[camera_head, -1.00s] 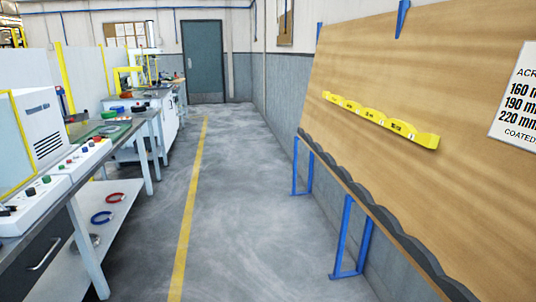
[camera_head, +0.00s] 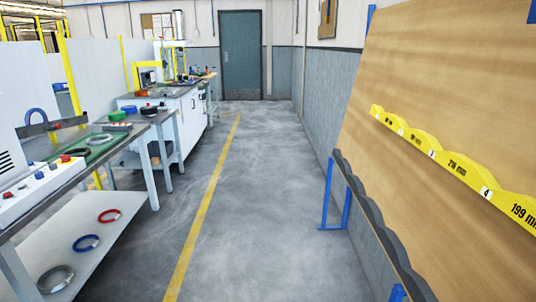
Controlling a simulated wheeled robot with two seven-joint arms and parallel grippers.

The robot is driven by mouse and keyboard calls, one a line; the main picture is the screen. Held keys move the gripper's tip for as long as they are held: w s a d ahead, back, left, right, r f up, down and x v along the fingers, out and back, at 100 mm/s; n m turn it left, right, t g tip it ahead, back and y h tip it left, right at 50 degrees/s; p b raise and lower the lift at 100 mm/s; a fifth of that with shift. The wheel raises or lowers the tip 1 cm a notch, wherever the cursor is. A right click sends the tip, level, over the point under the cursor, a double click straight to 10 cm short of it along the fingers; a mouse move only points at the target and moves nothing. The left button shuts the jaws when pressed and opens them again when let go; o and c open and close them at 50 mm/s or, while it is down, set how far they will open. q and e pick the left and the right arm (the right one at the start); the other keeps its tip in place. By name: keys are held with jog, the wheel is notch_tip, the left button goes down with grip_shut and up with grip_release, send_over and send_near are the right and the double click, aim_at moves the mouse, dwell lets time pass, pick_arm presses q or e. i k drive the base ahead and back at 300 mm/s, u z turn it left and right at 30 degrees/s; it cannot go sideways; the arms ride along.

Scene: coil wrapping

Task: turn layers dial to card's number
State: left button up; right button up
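Neither the layers dial nor its card can be made out. A white control panel (camera_head: 48,190) with several coloured buttons and knobs stands at the left edge, too small and cut off to tell a dial on it. A white sign with sizes is out of view now. Neither of my grippers shows in the head view.
A workbench (camera_head: 138,131) with a green mat (camera_head: 98,146) stands at left; coils lie on its lower shelf (camera_head: 122,203). A slanted wooden board (camera_head: 440,85) with a yellow labelled strip (camera_head: 446,158) stands at right. The grey aisle floor (camera_head: 250,215) is clear to a teal door (camera_head: 240,55).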

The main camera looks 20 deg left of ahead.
aim_at(39, 175)
jog(key=u, duration=0.5)
jog(key=i, duration=1.75)
jog(key=u, duration=2.05)
jog(key=i, duration=0.9)
jog(key=u, duration=0.8)
